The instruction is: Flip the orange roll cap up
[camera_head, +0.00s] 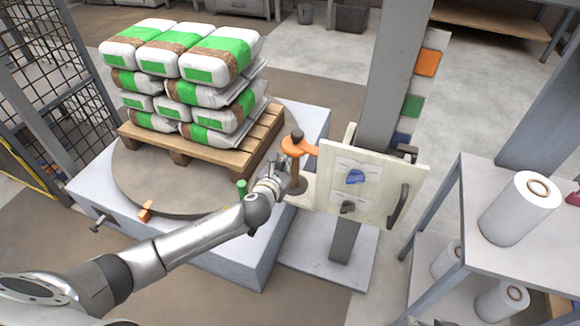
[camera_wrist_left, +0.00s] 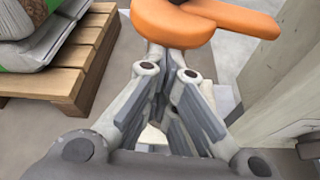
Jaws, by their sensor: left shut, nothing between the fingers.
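The orange roll cap (camera_head: 298,147) sits flat above a brown upright core (camera_head: 295,176) beside the white panel, with a dark knob on its top. Its orange arm reaches right toward the panel. In the left wrist view the cap (camera_wrist_left: 175,24) fills the top middle, just beyond my fingers. My left gripper (camera_head: 282,178) is shut and empty, close in front of the core and below the cap. It also shows in the left wrist view (camera_wrist_left: 165,95). I cannot tell whether the fingers touch the cap or core. My right gripper is not in view.
A wooden pallet (camera_head: 180,148) of stacked bags stands on a round turntable (camera_head: 130,180) behind my left arm. The white panel (camera_head: 325,185) with a dark handle hangs by a grey column (camera_head: 385,80). White rolls (camera_head: 515,215) stand on a shelf (camera_head: 480,175) at right.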

